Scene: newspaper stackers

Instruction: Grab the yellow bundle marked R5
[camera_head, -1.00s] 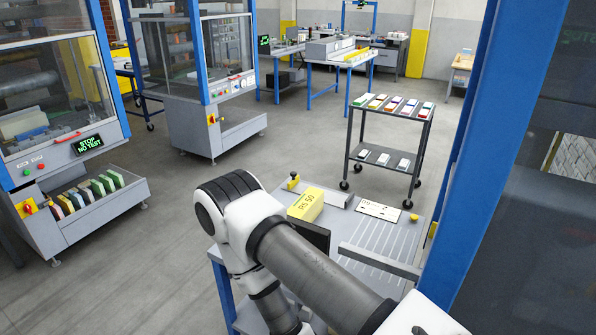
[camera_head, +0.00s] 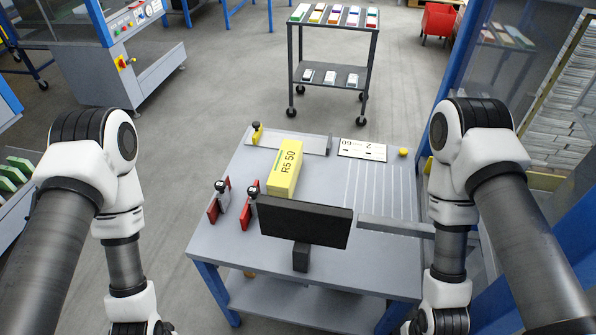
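The yellow bundle (camera_head: 285,170) lies on the grey worktable (camera_head: 225,240), behind a dark flat screen, and its top reads "R5 50". Its near end is partly hidden by the screen. My two arms come in at the left and right sides of the head view and bend downward. Both of my grippers are out of view, below the bottom edge. Neither arm touches the bundle.
A dark screen (camera_head: 305,222) on a short post stands in front of the bundle. Two red clamps (camera_head: 249,205) with black knobs sit left of it. A white marked plate (camera_head: 362,150) and a yellow knob (camera_head: 403,152) lie right. A cart (camera_head: 333,50) stands behind.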

